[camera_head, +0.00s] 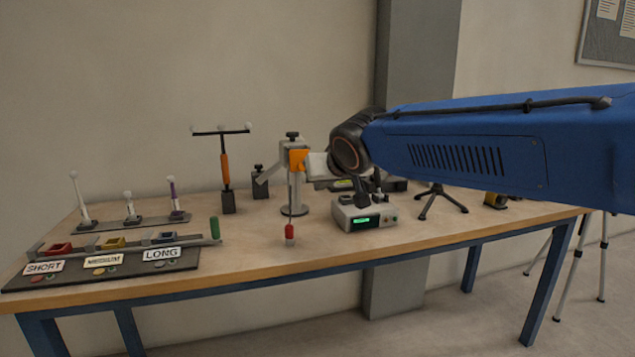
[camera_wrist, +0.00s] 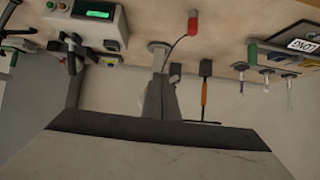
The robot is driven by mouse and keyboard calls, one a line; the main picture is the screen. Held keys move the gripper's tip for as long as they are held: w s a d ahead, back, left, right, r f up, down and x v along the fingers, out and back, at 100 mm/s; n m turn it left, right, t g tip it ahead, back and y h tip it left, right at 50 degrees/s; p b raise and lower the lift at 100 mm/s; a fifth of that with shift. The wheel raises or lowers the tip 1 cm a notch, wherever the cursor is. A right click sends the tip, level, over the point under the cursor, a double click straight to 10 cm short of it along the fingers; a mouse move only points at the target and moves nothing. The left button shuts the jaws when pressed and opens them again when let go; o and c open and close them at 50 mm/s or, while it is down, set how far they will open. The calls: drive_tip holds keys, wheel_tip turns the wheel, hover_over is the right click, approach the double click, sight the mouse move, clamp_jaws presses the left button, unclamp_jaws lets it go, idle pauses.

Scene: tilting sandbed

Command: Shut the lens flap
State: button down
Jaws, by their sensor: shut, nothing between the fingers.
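A grey stand (camera_head: 294,190) with a round base stands upright near the middle of the table. Its head carries an orange piece (camera_head: 298,160) and a black knob on top. A pale angled plate (camera_head: 270,165) sticks out to its left; I cannot tell for sure whether this is the lens flap. My gripper (camera_head: 316,165) is shut and empty, close to the right side of the stand's head.
A box with a green display (camera_head: 363,216) stands right of the stand. A red-ended cable (camera_head: 290,233) lies in front. An orange-handled T-shaped tool (camera_head: 225,170) stands to the left. A dark panel with labelled trays (camera_head: 100,266) fills the left end. A small tripod (camera_head: 440,200) stands right.

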drive_tip(key=s+a+r+m+y, duration=0.2)
drive_tip(key=s+a+m+y, duration=0.15)
drive_tip(key=a, duration=0.35)
drive_tip(key=m+t+h, duration=0.3)
drive_tip(key=m+t, duration=0.2)
drive_tip(key=m, duration=1)
approach(301, 161)
drive_tip(key=shift+n+y, duration=0.25)
drive_tip(key=w+f, duration=0.2)
drive_tip(key=f, duration=0.1)
drive_tip(key=shift+w+a, duration=0.3)
drive_tip(key=shift+w, duration=0.1)
